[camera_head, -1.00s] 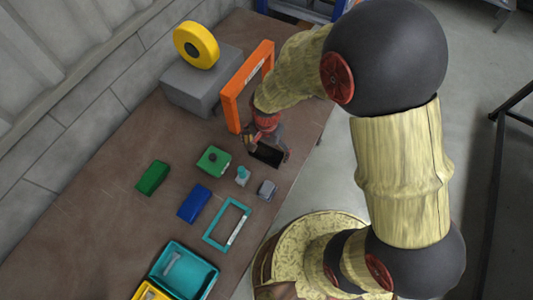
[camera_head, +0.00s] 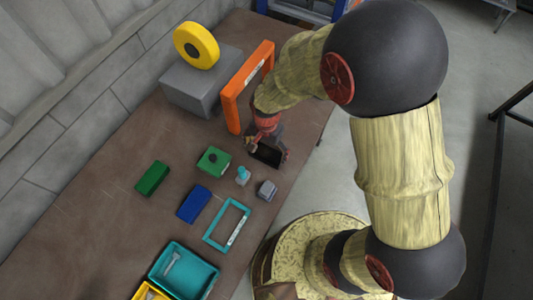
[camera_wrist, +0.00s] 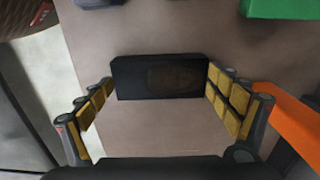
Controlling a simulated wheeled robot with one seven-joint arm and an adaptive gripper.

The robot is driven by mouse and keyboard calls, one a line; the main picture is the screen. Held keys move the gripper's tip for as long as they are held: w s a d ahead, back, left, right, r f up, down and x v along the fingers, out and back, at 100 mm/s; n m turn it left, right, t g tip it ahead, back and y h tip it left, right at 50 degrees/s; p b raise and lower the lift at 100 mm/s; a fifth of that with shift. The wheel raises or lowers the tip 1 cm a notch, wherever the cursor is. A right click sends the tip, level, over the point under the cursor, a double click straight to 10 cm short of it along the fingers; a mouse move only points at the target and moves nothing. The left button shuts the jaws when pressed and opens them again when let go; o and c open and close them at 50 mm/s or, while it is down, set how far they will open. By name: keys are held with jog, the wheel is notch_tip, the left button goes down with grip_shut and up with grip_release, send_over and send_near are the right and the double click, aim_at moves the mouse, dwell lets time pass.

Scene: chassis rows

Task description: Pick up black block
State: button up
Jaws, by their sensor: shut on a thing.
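The black block (camera_head: 266,155) is at the right part of the brown table, in front of the orange frame. In the wrist view the black block (camera_wrist: 160,77) lies crosswise between the two fingers, and its top and one long side show. My gripper (camera_head: 266,148) points down over it, and my gripper (camera_wrist: 161,84) has its yellow-padded fingers at the block's two short ends, closed on it. The block looks to be at table level; I cannot tell whether it touches the table.
An orange frame (camera_head: 233,108) stands close behind my gripper. A green block (camera_head: 214,161), teal-topped piece (camera_head: 243,175) and grey block (camera_head: 267,190) lie nearby. Farther off are a blue block (camera_head: 194,203), teal frame (camera_head: 212,238) and teal tray (camera_head: 205,264). The table's right edge is near.

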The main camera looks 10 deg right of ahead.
aim_at(266, 152)
jog(key=shift+w+r, duration=0.1)
jog(key=shift+r, duration=0.55)
notch_tip(266, 152, up, 2)
jog(key=shift+r+p, duration=0.2)
jog(key=shift+p, duration=0.45)
jog(key=s+a+r+p, duration=0.3)
jog(key=s+r, duration=0.6)
jog(key=s, duration=0.4)
jog(key=shift+s+a+r, duration=0.2)
jog(key=shift+s+a, duration=0.1)
jog(key=shift+a, duration=0.1)
jog(key=shift+r, duration=0.1)
